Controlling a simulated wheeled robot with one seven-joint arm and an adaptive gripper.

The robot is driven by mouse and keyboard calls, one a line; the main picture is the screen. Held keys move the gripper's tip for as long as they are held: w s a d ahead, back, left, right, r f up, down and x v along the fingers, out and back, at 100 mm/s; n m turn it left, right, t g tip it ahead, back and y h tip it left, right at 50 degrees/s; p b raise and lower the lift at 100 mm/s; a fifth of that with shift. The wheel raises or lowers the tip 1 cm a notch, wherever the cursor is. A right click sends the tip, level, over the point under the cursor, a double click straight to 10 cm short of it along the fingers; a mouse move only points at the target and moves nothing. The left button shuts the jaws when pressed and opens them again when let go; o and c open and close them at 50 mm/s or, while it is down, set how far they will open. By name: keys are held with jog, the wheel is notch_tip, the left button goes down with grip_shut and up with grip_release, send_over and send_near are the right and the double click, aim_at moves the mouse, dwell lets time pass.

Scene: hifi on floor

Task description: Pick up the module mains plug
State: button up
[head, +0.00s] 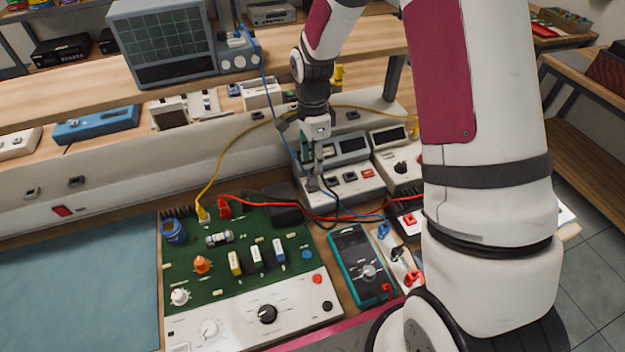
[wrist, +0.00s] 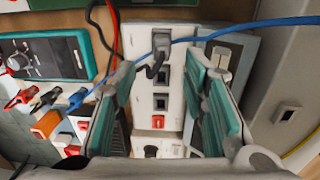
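A dark grey plug with a black cord (wrist: 157,62) sits at the far end of a white socket strip (wrist: 142,104) in the wrist view; I take it to be the module mains plug. The strip has several dark sockets and a red switch, and also shows in the head view (head: 348,189). My gripper (wrist: 160,85) is open, its two teal-padded fingers apart on either side of the strip, with nothing between the pads that I can see held. In the head view my gripper (head: 314,178) points down over the strip's left end, which hides the plug there.
Red and black leads run nearby. A green circuit board (head: 240,250), a teal multimeter (head: 360,268) and grey bench instruments (head: 350,149) crowd the bench. A blue mat (head: 80,290) at left is clear.

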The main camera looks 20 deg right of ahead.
aim_at(312, 176)
jog(key=shift+s+a+f+p, duration=0.1)
jog(key=shift+f+p, duration=0.1)
jog(key=shift+f, duration=0.9)
jog(key=shift+w+a+f+p, duration=0.1)
jog(key=shift+f+p, duration=0.1)
jog(key=shift+f, duration=0.85)
jog(key=shift+s+a+f+p, duration=0.1)
jog(key=shift+f+p, duration=0.1)
jog(key=shift+f, duration=0.9)
grip_shut()
